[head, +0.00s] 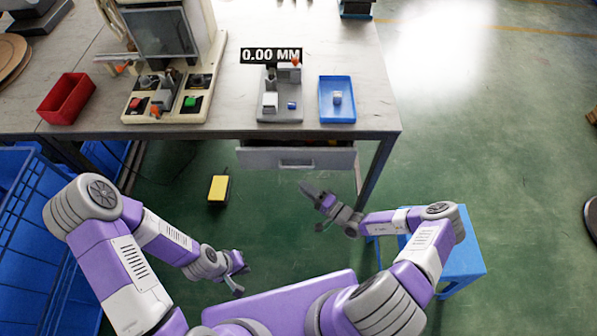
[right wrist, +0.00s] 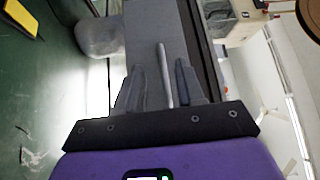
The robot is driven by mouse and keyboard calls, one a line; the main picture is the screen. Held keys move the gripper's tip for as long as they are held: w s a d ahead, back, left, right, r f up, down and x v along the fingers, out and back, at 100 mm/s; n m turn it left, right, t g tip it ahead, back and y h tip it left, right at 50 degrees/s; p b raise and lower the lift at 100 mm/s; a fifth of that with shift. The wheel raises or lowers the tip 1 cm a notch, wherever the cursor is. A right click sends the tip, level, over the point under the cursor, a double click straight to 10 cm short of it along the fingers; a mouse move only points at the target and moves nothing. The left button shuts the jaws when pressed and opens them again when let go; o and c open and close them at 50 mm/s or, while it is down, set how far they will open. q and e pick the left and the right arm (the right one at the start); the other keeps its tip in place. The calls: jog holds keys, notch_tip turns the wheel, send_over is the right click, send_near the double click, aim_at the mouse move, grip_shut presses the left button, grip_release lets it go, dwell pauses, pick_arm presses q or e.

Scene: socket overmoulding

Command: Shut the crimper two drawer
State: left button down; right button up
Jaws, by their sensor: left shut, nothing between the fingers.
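A grey drawer (head: 295,158) sits under the table's front edge. It stands partly pulled out, with a narrow strip of its inside showing above its front. Its front fills the upper middle of the right wrist view (right wrist: 155,28), with a silver handle bar (right wrist: 163,75). My right gripper (head: 312,190) is just in front of the drawer. In the right wrist view its fingers (right wrist: 163,88) are apart, with the bar showing between them and gaps on both sides; I cannot tell whether they touch the drawer. My left gripper (head: 238,275) is shut and empty, low and away from the drawer.
The table (head: 225,128) holds a machine (head: 165,100), a red bin (head: 67,98), a measuring device (head: 279,107) and a blue tray (head: 337,118). A yellow object (head: 218,188) lies on the floor. A blue stool (head: 462,262) is at right, blue crates (head: 40,220) at left.

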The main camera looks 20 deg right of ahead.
jog(key=w+t+h+b, duration=0.1)
jog(key=w+b, duration=0.1)
jog(key=w, duration=0.5)
jog(key=shift+w+a+r+m+t+h, duration=0.3)
jog(key=shift+a+r+m+t, duration=0.1)
jog(key=shift+r, duration=0.05)
grip_shut()
jog(key=shift+d, duration=0.1)
